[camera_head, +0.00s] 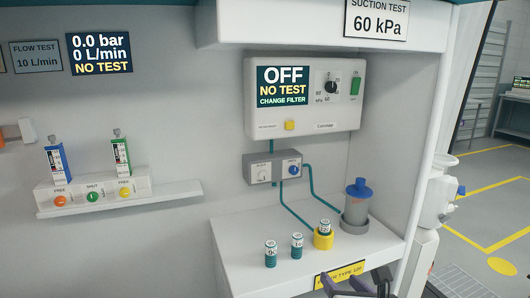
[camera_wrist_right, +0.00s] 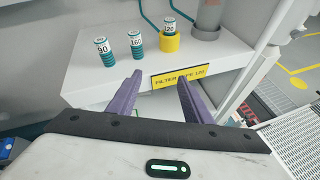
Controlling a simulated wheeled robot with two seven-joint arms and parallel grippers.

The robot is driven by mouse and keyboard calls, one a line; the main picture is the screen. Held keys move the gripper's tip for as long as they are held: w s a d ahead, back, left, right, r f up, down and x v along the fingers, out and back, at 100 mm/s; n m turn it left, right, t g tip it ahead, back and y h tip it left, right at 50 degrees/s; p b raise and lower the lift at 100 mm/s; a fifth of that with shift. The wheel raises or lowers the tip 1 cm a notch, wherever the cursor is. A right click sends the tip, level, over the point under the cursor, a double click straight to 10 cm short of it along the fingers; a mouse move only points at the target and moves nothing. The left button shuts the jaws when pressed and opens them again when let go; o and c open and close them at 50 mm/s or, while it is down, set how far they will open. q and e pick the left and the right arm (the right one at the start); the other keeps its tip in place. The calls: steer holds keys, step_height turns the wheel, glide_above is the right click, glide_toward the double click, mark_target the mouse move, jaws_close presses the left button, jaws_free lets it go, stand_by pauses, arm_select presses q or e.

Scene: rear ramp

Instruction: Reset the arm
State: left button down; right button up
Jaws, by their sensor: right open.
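My right gripper (camera_head: 345,280) is at the bottom of the head view, in front of the shelf edge. Its two purple fingers are apart and nothing shows between them; the right wrist view shows the same gripper (camera_wrist_right: 158,80). Two filter cartridges stand on the white shelf, marked 90 (camera_wrist_right: 104,50) and 160 (camera_wrist_right: 136,44). A third, marked 120 (camera_wrist_right: 169,26), sits in a yellow holder (camera_wrist_right: 169,43). All are behind and above the fingertips in the wrist view, clear of them. My left gripper is not in view.
A yellow filter-type label (camera_head: 339,273) is on the shelf front, close to the fingers. A suction unit (camera_head: 305,95) reading OFF, NO TEST, CHANGE FILTER hangs above. A grey blue-capped jar (camera_head: 356,205) stands at the shelf's right. Flow meters (camera_head: 57,160) are left. Open floor lies right.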

steer(key=s+a+f+m+g+y, duration=0.2)
steer(key=s+a+f+m, duration=0.2)
steer(key=f+m, duration=0.3)
steer(key=s+a+f+m+g+y, duration=0.1)
steer(key=s+a+f+m, duration=0.2)
steer(key=s+f+m, duration=0.3)
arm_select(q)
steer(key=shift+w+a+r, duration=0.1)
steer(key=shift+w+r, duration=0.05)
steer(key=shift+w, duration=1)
arm_select(e)
steer(key=s+d+f+m, duration=0.3)
steer(key=s+f+m, duration=0.4)
steer(key=m, duration=0.3)
steer(key=s+d+f+m+g+h, duration=0.1)
steer(key=s+d+f+m, duration=0.2)
steer(key=s+f+m, duration=0.4)
steer(key=s+m, duration=0.2)
steer(key=s, duration=0.1)
steer(key=shift+d+f+m+g+h, duration=0.15)
steer(key=shift+d+m+g+h, duration=0.15)
steer(key=shift+d+m, duration=0.1)
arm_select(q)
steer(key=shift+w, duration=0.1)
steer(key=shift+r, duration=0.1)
